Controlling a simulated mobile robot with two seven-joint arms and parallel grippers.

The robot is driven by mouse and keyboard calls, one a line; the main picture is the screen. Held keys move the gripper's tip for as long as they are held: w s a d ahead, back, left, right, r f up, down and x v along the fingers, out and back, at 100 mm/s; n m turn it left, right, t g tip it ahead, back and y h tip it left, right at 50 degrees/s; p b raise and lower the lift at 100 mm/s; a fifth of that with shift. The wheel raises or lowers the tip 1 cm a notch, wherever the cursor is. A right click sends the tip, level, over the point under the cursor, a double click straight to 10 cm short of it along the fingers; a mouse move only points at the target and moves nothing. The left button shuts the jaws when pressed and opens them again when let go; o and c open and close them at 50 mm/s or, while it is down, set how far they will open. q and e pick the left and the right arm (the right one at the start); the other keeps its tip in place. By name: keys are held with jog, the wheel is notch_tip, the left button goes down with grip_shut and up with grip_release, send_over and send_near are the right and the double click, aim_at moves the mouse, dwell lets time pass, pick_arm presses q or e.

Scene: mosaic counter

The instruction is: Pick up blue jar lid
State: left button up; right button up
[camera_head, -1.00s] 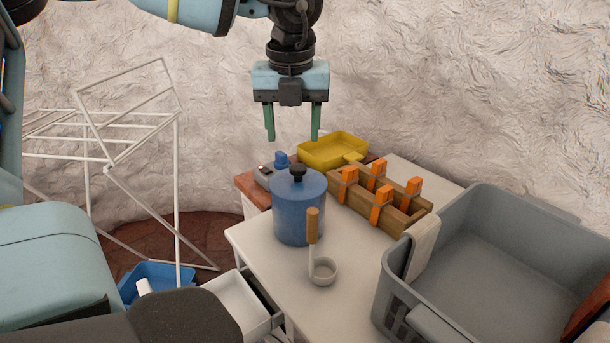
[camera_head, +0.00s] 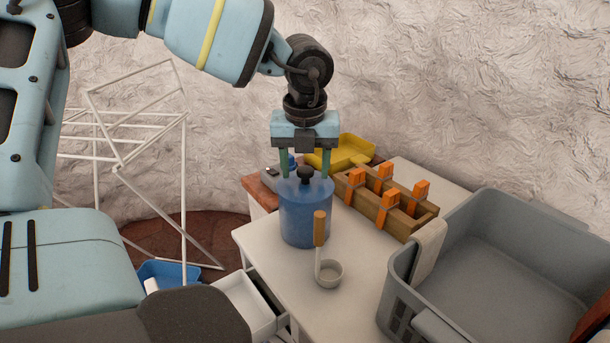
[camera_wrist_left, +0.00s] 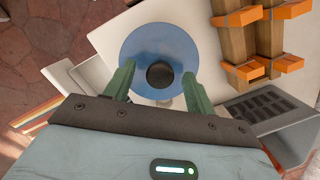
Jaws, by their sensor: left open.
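The blue jar (camera_head: 306,220) stands upright on the white counter with its blue lid (camera_head: 293,187) on top. The lid has a round black knob (camera_head: 305,175). In the left wrist view the lid (camera_wrist_left: 157,42) is a round blue disc with the dark knob (camera_wrist_left: 160,75) near its centre. My left gripper (camera_head: 305,176) points down over the lid, its green fingers open on either side of the knob. In the left wrist view the left gripper's fingertips (camera_wrist_left: 155,76) flank the knob with gaps on both sides. My right gripper is not in view.
A ladle with a wooden handle (camera_head: 319,229) stands in front of the jar. A wooden rack with orange clips (camera_head: 400,220) and a yellow tray (camera_head: 345,151) lie behind to the right. A grey basket (camera_head: 490,255) fills the right side. An open drawer (camera_head: 243,304) juts out at the front left.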

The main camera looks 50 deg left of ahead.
aim_at(305, 168)
pick_arm(q)
jog(key=c, duration=1.1)
jog(key=shift+r, duration=0.2)
jog(key=shift+r, duration=0.2)
notch_tip(305, 168, up, 3)
jog(key=shift+f, duration=0.1)
jog(key=s, duration=0.5)
jog(key=s+d+r+b, duration=0.1)
jog(key=s, duration=0.4)
jog(key=s+d, duration=0.1)
jog(key=s, duration=0.4)
jog(key=shift+s+d+r+b, duration=0.2)
jog(key=shift+s+b, duration=0.1)
jog(key=shift+s, duration=0.1)
